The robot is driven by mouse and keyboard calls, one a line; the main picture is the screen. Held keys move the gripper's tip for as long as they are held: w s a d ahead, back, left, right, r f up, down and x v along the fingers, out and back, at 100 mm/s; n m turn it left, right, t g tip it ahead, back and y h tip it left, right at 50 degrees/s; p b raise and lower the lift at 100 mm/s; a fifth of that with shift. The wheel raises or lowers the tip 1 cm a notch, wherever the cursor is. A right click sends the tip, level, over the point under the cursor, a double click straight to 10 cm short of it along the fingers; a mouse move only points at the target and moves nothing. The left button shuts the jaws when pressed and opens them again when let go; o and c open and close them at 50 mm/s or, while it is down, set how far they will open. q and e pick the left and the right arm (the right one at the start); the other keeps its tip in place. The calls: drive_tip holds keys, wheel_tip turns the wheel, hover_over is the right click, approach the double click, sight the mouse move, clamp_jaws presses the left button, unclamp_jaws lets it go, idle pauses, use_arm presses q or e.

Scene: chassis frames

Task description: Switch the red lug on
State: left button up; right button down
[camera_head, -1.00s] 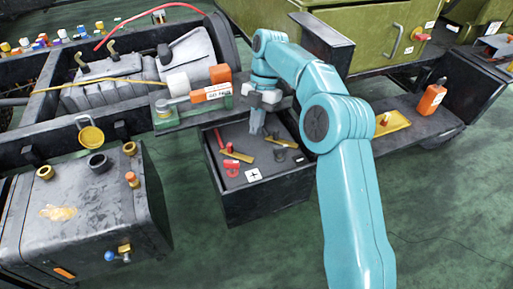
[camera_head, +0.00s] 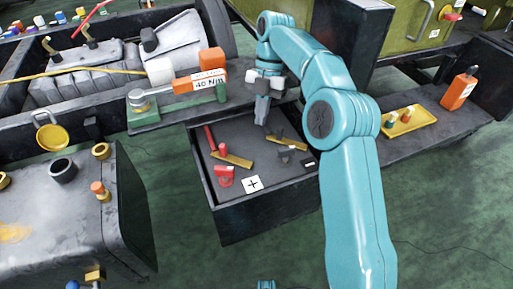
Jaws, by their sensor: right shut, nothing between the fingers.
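The red lug is a brass strip (camera_head: 234,159) with a red sleeved cable end (camera_head: 211,138), lying in the open dark battery box (camera_head: 255,220). A red terminal part (camera_head: 225,174) is just in front of it, beside a white plus tag (camera_head: 252,184). A second brass strip (camera_head: 289,144) lies to the right, near a dark grey post (camera_head: 286,155) and a minus tag (camera_head: 310,163). My right gripper (camera_head: 262,121) is shut and empty, pointing down over the back of the box, apart from the red lug.
A torque tool with an orange handle marked 40 Nm (camera_head: 209,82) rests on the ledge behind the box. A grey tank (camera_head: 60,210) stands at left. A yellow tray (camera_head: 408,122) and an orange bottle (camera_head: 459,89) sit on the right step. Green floor is clear in front.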

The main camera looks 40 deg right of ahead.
sight(253, 162)
drive_tip(key=shift+s+r, duration=0.1)
drive_tip(key=b+x, duration=0.6)
drive_tip(key=x, duration=0.2)
drive_tip(key=shift+s+f, duration=0.1)
drive_tip(key=shift+f, duration=0.25)
drive_tip(key=shift+b+x, duration=0.5)
drive_tip(key=shift+x, duration=0.3)
drive_tip(key=shift+a+r, duration=0.1)
drive_tip(key=shift+a, duration=0.1)
drive_tip(key=shift+s+a+m, duration=0.15)
drive_tip(key=shift+s+m, duration=0.05)
drive_tip(key=shift+m, duration=0.2)
drive_tip(key=shift+s+a+m+t, duration=0.15)
drive_tip(key=shift+m+t, duration=0.15)
